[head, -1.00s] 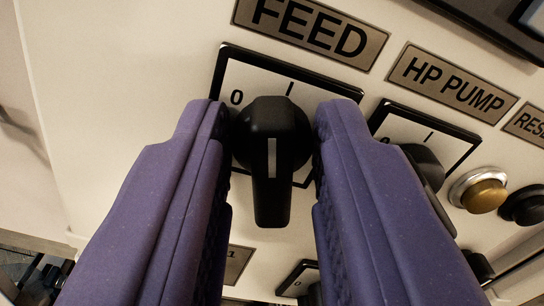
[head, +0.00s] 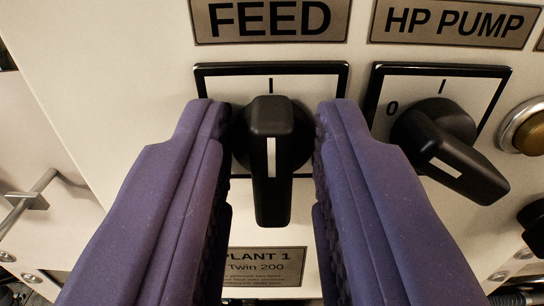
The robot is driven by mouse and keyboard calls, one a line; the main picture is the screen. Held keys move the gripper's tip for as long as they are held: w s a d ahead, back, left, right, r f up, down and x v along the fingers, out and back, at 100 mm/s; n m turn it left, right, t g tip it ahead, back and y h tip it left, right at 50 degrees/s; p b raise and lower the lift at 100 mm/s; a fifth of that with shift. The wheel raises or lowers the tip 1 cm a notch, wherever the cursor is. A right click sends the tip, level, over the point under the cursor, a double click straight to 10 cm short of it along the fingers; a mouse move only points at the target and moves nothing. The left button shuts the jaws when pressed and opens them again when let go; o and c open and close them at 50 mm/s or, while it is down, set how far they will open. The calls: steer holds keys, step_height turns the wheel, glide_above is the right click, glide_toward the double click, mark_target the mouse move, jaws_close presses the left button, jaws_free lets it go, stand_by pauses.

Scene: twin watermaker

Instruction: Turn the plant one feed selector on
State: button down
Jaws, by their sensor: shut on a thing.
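The plant one feed selector (head: 271,190) is a black rotary knob with a white line, under the FEED label (head: 270,20) and above a plate reading PLANT 1, Twin 200 (head: 265,266). Its handle stands upright in the picture, and its white line is in line with the I mark at the top of its square plate. The 0 mark is hidden behind my left finger. My gripper (head: 271,150) has a purple finger on each side of the knob and is shut on it.
To the right, the HP PUMP selector (head: 440,150) has its handle slanting to the lower right, its line pointing toward 0. A brass-coloured button (head: 525,128) is at the right edge. A metal handle (head: 28,202) is at the lower left.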

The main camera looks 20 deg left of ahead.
steer(key=c, duration=1.2)
jaws_free()
steer(key=shift+o, duration=0.2)
steer(key=shift+s, duration=0.1)
steer(key=p+v, duration=0.1)
steer(key=v, duration=0.6)
steer(key=shift+s, duration=0.3)
steer(key=shift+d, duration=0.15)
steer(key=w+d+r+m+h, duration=0.1)
steer(key=d+r, duration=0.2)
steer(key=r, duration=0.4)
steer(key=w+d+r+h, duration=0.1)
steer(key=d+r, duration=0.3)
steer(key=r, duration=0.3)
steer(key=s+d+r+m+g+h, duration=0.1)
steer(key=s+d+r, duration=0.3)
steer(key=r, duration=0.3)
steer(key=s+d+r+m+g+h, duration=0.1)
steer(key=s+d+r+h, duration=0.1)
steer(key=s+d+r, duration=0.2)
step_height(320, 180, up, 3)
steer(key=shift+s+f, duration=0.1)
steer(key=shift+s, duration=0.85)
